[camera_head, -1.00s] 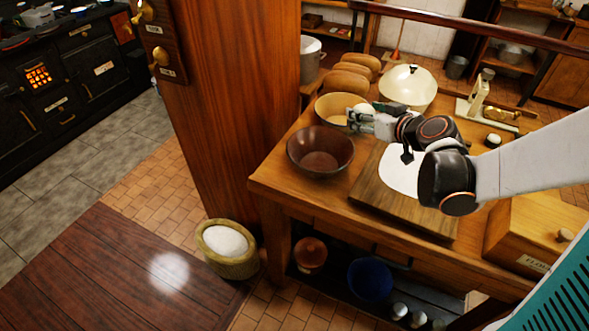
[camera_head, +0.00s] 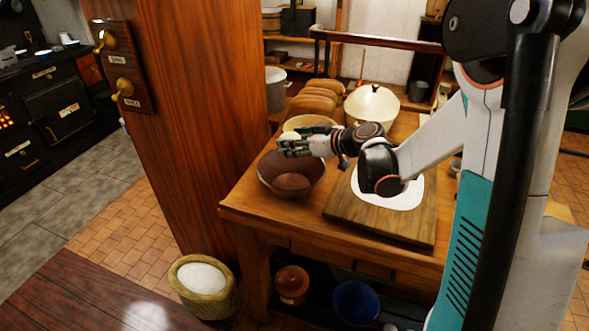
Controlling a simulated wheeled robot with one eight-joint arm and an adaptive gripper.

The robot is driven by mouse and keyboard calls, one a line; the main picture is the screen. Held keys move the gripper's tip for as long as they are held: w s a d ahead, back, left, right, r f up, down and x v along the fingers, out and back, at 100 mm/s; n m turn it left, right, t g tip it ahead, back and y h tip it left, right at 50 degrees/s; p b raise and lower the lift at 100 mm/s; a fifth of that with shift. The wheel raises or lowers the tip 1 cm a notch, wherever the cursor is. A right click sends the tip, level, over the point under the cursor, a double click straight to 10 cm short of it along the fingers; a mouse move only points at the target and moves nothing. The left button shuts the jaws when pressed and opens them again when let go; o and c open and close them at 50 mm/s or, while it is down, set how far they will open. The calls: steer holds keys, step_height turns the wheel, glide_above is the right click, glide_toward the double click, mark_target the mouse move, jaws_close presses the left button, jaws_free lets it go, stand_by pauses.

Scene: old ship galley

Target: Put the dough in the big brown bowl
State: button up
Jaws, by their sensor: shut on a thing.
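The big brown bowl (camera_head: 266,172) stands upright near the left front corner of the wooden table. My gripper (camera_head: 286,146) reaches in from the right, with its fingers over the far part of this bowl's opening. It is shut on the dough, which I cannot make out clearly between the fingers. A smaller yellow bowl (camera_head: 300,122) stands just behind the brown bowl, partly hidden by my gripper.
A wooden board (camera_head: 385,221) with a white patch (camera_head: 407,197) lies right of the brown bowl. Loaves (camera_head: 312,104) and a cream domed lid (camera_head: 371,104) stand behind. A wooden post (camera_head: 190,120) rises at left. A basket (camera_head: 228,296) stands on the floor.

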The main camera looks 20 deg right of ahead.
step_height(320, 180, down, 7)
steer(key=b, duration=0.2)
steer(key=shift+f, duration=0.2)
steer(key=shift+f+b, duration=0.4)
steer(key=shift+b, duration=0.2)
steer(key=shift+f, duration=0.25)
steer(key=o, duration=1.3)
steer(key=shift+r, duration=0.1)
steer(key=p+v, duration=0.1)
steer(key=v, duration=0.3)
steer(key=p+v, duration=0.1)
steer(key=v, duration=0.3)
steer(key=r+p+v, duration=0.1)
steer(key=p+v, duration=0.1)
steer(key=v, duration=0.2)
